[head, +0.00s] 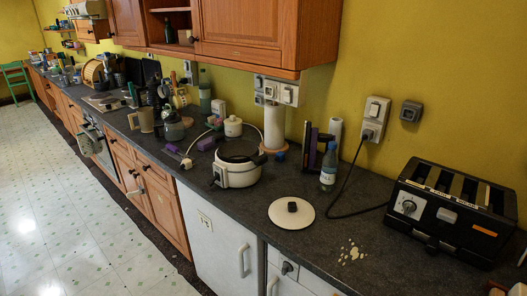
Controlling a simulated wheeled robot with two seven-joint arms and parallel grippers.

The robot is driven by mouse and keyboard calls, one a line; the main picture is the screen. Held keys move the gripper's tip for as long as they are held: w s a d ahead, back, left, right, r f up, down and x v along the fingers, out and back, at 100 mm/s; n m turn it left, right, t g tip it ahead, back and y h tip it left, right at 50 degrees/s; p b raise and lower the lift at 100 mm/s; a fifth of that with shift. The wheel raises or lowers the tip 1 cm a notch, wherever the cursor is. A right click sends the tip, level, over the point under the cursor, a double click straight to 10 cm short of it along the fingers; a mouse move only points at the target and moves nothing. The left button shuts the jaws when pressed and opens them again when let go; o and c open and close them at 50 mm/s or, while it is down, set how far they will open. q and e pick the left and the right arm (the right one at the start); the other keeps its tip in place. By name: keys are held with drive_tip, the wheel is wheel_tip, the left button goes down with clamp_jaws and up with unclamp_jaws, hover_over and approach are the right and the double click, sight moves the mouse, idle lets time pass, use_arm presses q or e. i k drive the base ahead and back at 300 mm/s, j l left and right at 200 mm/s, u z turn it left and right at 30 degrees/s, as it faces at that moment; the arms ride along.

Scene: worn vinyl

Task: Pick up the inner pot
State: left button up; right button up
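A white cooker (238,175) stands on the dark worktop near the middle of the head view, with dark handles at its sides. Its top is open and shows a dark opening. The inner pot (240,152) appears to be the dark-rimmed vessel inside it; its walls and depth are mostly hidden. A round white lid (276,215) with a black knob lies flat on the worktop, to the right and in front of the cooker. Neither of my grippers is in view.
A black toaster (450,208) stands at the right, its cord running to a wall socket. A small bottle (329,168) is right of the cooker. A white lidded jar (233,127) stands behind it. A pale spill (351,252) lies near the front edge. Several items crowd the left.

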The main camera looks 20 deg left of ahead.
sight(236, 152)
drive_tip(key=j+z, duration=0.4)
drive_tip(key=j, duration=1.75)
